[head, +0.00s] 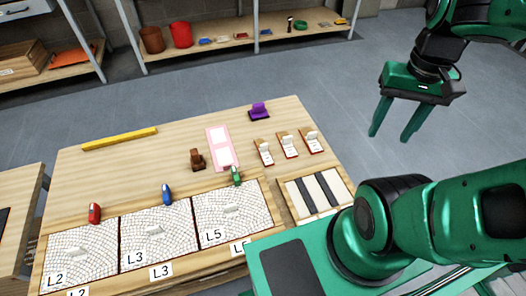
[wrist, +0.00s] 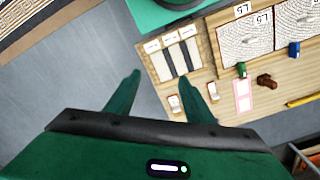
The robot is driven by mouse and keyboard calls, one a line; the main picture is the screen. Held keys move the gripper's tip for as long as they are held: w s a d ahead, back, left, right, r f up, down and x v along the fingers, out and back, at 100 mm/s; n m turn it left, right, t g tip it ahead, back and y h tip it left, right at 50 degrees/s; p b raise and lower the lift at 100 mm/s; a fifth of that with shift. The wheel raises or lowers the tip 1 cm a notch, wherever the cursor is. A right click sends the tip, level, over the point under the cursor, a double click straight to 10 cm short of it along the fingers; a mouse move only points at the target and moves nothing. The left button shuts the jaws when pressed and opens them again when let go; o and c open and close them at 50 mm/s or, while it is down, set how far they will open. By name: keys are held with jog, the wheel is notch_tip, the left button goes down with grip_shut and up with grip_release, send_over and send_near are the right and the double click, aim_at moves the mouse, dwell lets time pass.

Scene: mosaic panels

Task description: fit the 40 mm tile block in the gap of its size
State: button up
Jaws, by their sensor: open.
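My gripper (head: 390,137) is open and empty, raised over the floor to the right of the table; its spread fingers also show in the wrist view (wrist: 160,77). Three small blocks with pale tops stand on brown-red bases at the table's right: a left one (head: 264,153), a middle one (head: 287,145) and a right one (head: 310,139). I cannot tell which is the 40 mm one. Three pale mosaic panels lie along the front, labelled L2 (head: 88,272), L3 (head: 172,250) and L5 (head: 250,222). Each has a small pale mark near its middle; gap sizes are not readable.
A striped tray (head: 290,190) sits at the right, partly behind my arm. A pink sheet (head: 212,133), brown object (head: 197,160), purple object (head: 259,112) and yellow bar (head: 120,139) are on the table. Red (head: 94,213), blue (head: 167,194) and green (head: 236,175) pieces stand behind the panels.

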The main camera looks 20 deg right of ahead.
jog(key=w+f+n+h, duration=0.15)
jog(key=w+f, duration=0.45)
jog(key=w, duration=0.6)
jog(key=n+t+y, duration=0.2)
jog(key=n+t, duration=0.2)
jog(key=n, duration=0.1)
send_near(264, 145)
jog(key=shift+h, duration=0.25)
jog(key=shift+x, duration=5.45)
jog(key=shift+w+a, duration=0.1)
jog(key=shift+a, duration=0.05)
jog(key=c, duration=1.1)
